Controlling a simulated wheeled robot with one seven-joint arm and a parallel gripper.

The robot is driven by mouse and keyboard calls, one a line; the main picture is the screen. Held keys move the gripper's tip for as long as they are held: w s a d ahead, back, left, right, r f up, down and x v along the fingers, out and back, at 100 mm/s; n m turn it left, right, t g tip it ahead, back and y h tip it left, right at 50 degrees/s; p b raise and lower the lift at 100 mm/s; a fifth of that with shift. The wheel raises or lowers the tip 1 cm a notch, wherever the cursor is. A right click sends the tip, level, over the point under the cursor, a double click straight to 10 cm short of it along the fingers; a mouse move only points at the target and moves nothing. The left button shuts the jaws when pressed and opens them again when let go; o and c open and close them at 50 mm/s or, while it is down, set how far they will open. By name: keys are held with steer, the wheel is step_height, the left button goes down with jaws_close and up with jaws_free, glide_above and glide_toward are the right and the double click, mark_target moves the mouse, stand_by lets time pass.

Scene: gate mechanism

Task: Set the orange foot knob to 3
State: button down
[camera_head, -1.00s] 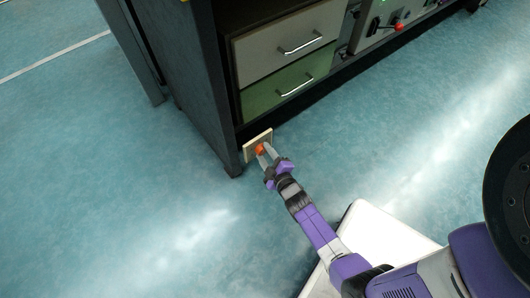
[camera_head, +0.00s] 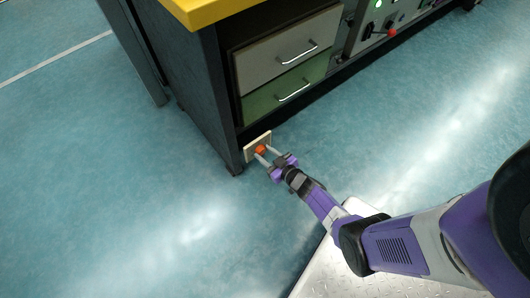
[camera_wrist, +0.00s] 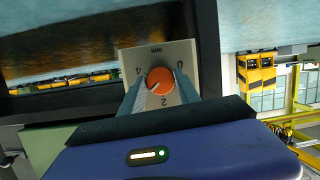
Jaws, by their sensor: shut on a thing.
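The orange foot knob (camera_head: 261,150) sits on a pale plate (camera_head: 249,155) low at the front corner of the dark cabinet. In the wrist view the round knob (camera_wrist: 160,81) is on the plate (camera_wrist: 157,50), with a "4" to its left, a "2" below it and another digit at its right. A thin pale mark on the knob seems to run toward the lower left, between the 4 and the 2. My gripper (camera_head: 267,151) has one finger on each side of the knob and is shut on it; it also shows in the wrist view (camera_wrist: 160,88).
Above the knob are a green drawer (camera_head: 288,90) and a grey drawer (camera_head: 286,50) with bar handles. A yellow worktop (camera_head: 205,10) overhangs the cabinet. A control panel with a red-knobbed lever (camera_head: 391,32) is farther right. The blue floor around the cabinet is clear.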

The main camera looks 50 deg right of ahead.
steer(key=shift+m+y, duration=0.3)
steer(key=shift+m, duration=0.2)
stand_by(0.3)
steer(key=c, duration=0.9)
jaws_free()
steer(key=p+v, duration=0.3)
steer(key=v, duration=0.5)
steer(key=shift+f, duration=0.1)
steer(key=shift+d, duration=0.1)
